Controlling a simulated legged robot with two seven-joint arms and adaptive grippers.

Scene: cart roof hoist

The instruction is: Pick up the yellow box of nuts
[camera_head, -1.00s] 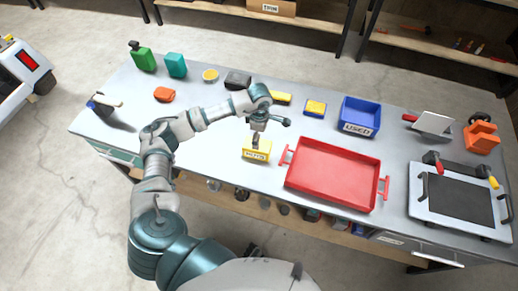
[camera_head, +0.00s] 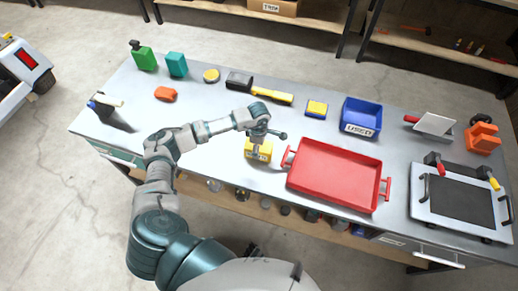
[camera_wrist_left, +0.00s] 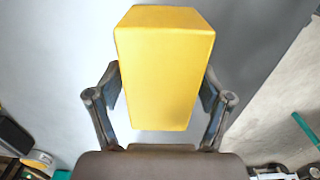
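The yellow box of nuts (camera_head: 258,153) is at the front edge of the workbench, left of the red tray (camera_head: 333,175). My left gripper (camera_head: 258,139) reaches it from above. In the left wrist view the yellow box (camera_wrist_left: 163,70) stands between the two fingers of my left gripper (camera_wrist_left: 160,92), with a finger pad against each side. The gripper looks shut on the box. Whether the box's underside still touches the bench is hard to tell. My right gripper is not in view.
Behind stand a blue bin (camera_head: 361,117), a small yellow-and-blue box (camera_head: 316,109) and a yellow tool (camera_head: 272,95). An orange-red item (camera_head: 165,94) and green bottle (camera_head: 144,57) are at the left. A grey panel with handles (camera_head: 460,200) is at the right. Bench space left of the box is clear.

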